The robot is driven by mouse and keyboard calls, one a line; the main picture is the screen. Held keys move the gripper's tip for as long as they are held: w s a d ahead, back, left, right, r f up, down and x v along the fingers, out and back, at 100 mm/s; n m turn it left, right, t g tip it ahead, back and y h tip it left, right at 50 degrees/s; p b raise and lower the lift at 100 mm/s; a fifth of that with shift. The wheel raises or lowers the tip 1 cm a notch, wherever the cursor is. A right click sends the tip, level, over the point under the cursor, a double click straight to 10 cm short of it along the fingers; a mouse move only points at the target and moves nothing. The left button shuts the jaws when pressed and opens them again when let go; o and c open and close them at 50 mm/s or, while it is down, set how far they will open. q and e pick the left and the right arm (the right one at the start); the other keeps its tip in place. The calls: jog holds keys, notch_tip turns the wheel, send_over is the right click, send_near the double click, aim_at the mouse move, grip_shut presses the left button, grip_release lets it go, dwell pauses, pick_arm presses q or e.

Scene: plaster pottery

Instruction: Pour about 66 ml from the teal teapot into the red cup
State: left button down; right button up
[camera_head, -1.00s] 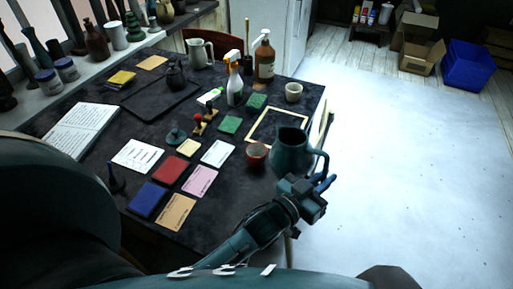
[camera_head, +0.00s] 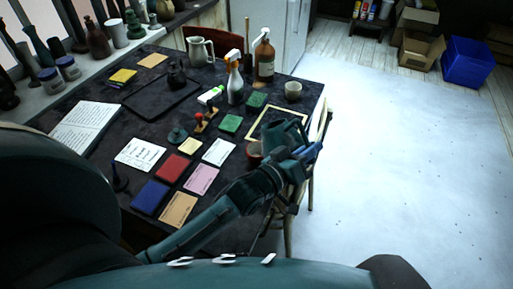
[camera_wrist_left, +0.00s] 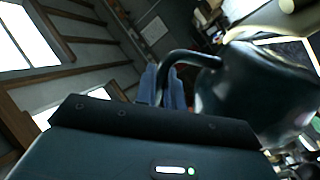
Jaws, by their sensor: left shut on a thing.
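The teal teapot (camera_head: 284,132) is held over the right part of the table and looks tilted to the left, toward the cup. My left gripper (camera_head: 312,153) is shut on its handle; the blue fingers (camera_wrist_left: 166,88) and the curved handle also show in the left wrist view, with the dark teapot body (camera_wrist_left: 250,95) at right. The red cup (camera_head: 254,153) stands on the table just left of and below the teapot, partly hidden by my gripper and the teapot. I cannot see any stream or the liquid level. My right gripper is not in view.
A teal lid (camera_head: 177,136) lies left of the cup, near several coloured tiles and cards. A cream frame (camera_head: 262,121) lies behind the teapot. A chair (camera_head: 318,135) is at the right edge.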

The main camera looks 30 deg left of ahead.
aim_at(304, 136)
pick_arm(q)
jog(key=shift+w+a+r+n, duration=0.2)
jog(key=shift+a+r+n, duration=0.25)
jog(key=shift+n, duration=0.15)
jog(key=shift+w+a+r+n, duration=0.15)
jog(key=shift+a+r+n, duration=0.15)
jog(key=shift+r+n, duration=0.25)
jog(key=shift+w+a+r+n, duration=0.15)
jog(key=shift+a+r+n, duration=0.15)
jog(key=shift+n, duration=0.35)
jog(key=shift+w+a+r+n, duration=0.2)
jog(key=shift+a+r+n, duration=0.3)
jog(key=shift+a+n, duration=0.25)
jog(key=shift+f+b, duration=0.3)
jog(key=shift+b, duration=0.25)
jog(key=shift+w+a+n, duration=0.1)
jog(key=shift+a+n, duration=0.05)
jog(key=shift+n, duration=0.2)
jog(key=shift+w+a+f+b, duration=0.1)
jog(key=shift+a+f+b, duration=0.05)
jog(key=shift+b, duration=0.15)
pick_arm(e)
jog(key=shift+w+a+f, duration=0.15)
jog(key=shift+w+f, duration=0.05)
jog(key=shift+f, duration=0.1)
